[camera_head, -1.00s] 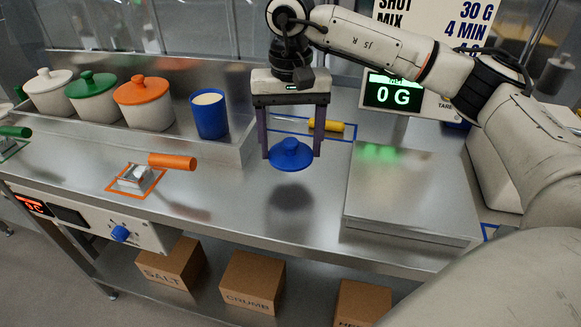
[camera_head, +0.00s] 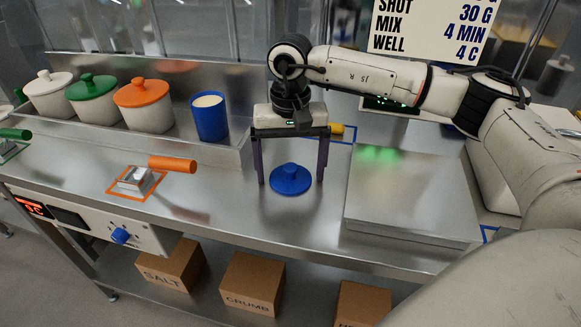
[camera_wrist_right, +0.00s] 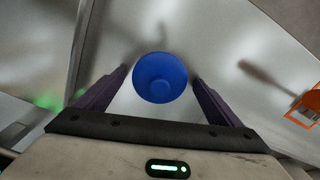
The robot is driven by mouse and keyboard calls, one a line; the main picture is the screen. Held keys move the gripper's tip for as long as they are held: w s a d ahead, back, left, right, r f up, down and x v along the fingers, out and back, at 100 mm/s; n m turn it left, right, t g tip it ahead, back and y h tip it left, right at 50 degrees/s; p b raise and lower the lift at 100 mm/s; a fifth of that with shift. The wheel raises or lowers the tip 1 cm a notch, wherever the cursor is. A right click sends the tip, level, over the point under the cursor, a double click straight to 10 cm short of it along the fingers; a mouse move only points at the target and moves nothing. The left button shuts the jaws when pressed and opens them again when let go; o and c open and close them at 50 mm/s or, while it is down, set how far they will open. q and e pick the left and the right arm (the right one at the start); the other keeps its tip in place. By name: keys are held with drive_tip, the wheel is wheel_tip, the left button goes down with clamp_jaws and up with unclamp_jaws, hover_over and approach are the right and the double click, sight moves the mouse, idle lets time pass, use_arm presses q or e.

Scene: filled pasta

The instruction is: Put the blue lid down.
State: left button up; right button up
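The blue lid (camera_head: 290,180) lies flat on the steel counter, knob up, below my right gripper (camera_head: 290,178). The right gripper's dark purple fingers stand wide apart on either side of the lid, with gaps between them and it. In the right wrist view the lid (camera_wrist_right: 160,78) sits between the open fingers, and nothing is held. The blue pot (camera_head: 210,118) stands without a lid on the raised shelf, with pale contents. My left gripper is not in view.
White, green and orange lidded pots (camera_head: 144,105) stand left of the blue pot. An orange-handled tool (camera_head: 172,164) lies on the counter at left. A steel box (camera_head: 412,190) stands right of the lid. The counter's front edge is close to the lid.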

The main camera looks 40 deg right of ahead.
sight(290, 167)
drive_tip(key=shift+r, duration=0.25)
drive_tip(key=shift+w+r, duration=0.1)
drive_tip(key=shift+r, duration=0.2)
wheel_tip(290, 167, up, 11)
drive_tip(key=shift+r+b, duration=0.2)
drive_tip(key=shift+b, duration=0.15)
